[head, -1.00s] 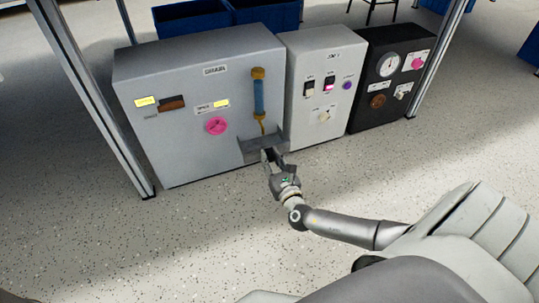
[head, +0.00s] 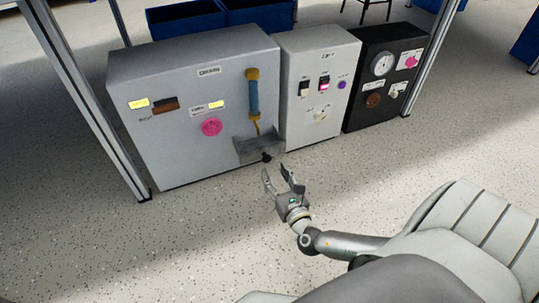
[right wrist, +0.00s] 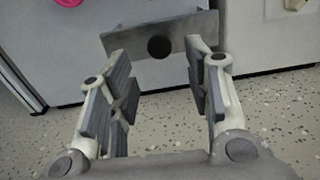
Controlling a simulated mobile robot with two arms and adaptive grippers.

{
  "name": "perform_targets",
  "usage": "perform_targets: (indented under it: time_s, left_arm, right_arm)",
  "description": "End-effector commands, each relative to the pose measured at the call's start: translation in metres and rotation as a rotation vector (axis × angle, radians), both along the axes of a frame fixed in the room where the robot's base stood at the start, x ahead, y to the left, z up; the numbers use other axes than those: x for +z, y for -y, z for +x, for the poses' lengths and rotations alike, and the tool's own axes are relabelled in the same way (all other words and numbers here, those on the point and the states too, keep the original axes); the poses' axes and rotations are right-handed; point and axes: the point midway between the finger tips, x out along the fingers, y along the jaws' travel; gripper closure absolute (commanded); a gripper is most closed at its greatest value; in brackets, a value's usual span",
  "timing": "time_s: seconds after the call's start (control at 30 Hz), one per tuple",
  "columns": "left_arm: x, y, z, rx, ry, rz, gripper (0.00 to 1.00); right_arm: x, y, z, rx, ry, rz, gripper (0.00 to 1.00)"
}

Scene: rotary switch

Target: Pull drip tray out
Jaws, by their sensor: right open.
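The grey drip tray (head: 250,148) sticks out from the lower right front of the large grey cabinet (head: 190,75), below a blue tube with yellow ends (head: 253,98). A round black knob (head: 266,157) is on the tray's front. My right gripper (head: 277,174) is open and empty, just in front of the knob and apart from it. In the right wrist view the tray (right wrist: 190,27) and the knob (right wrist: 160,46) show beyond the spread fingers, between them. My left gripper is not in view.
The grey cabinet has a pink knob (head: 211,127). A white box with switches (head: 318,90) and a black box with a gauge (head: 384,80) stand to its right. A metal post (head: 90,110) is at left. The floor in front is clear.

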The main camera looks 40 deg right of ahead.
Motion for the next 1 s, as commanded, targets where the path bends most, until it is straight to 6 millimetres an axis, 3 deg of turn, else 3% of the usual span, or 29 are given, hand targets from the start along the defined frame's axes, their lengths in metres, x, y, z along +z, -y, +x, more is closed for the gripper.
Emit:
perform_targets:
  time_s: [0.1,0.3,1.0]
  left_arm:
    - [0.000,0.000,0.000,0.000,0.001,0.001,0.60]
    - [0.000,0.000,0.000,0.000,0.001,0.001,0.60]
    - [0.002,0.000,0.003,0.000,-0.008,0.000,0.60]
  right_arm:
    - [-0.001,-0.005,-0.023,0.001,-0.002,-0.001,0.54]
    - [0.000,-0.010,-0.043,0.000,0.000,-0.001,0.54]
    - [0.002,-0.016,-0.045,0.005,-0.009,0.036,0.54]
